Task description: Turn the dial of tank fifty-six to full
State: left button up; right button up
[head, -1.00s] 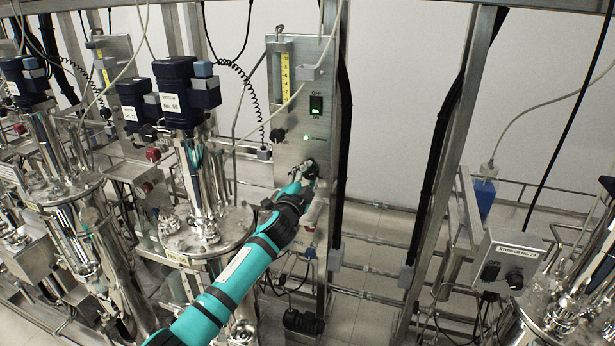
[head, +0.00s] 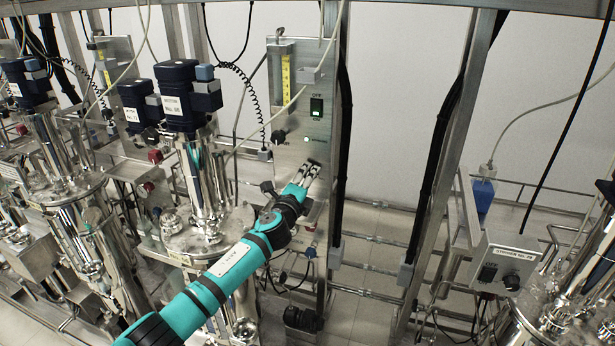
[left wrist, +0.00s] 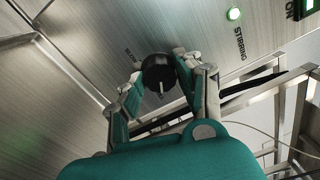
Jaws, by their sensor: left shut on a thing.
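A steel control panel (head: 287,145) stands at the centre of the head view, with a lit green ON switch (head: 317,107). My left gripper (head: 310,172) is at the panel's lower part, below the switch. In the left wrist view, a round black dial (left wrist: 158,72) with a white pointer line sits between the fingertips of my left gripper (left wrist: 160,75), which is shut on it. The pointer line points down in that view. The dial's scale marks are mostly hidden or too small to read. My right gripper is not shown.
A steel tank (head: 203,238) with a dark blue motor (head: 186,95) stands left of the panel. Another black knob (head: 278,136) is higher on the panel. A separate control box (head: 508,262) is at right. Metal posts and hanging cables flank the panel.

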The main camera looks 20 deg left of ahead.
pick_arm(q)
jog(key=shift+f+m, duration=0.1)
jog(key=shift+m, duration=0.5)
jog(key=o, duration=1.1)
jog(key=shift+d, duration=0.1)
jog(key=shift+o, duration=0.2)
jog(key=s, duration=1.2)
jog(key=shift+a+f, duration=0.2)
jog(key=shift+a, duration=0.2)
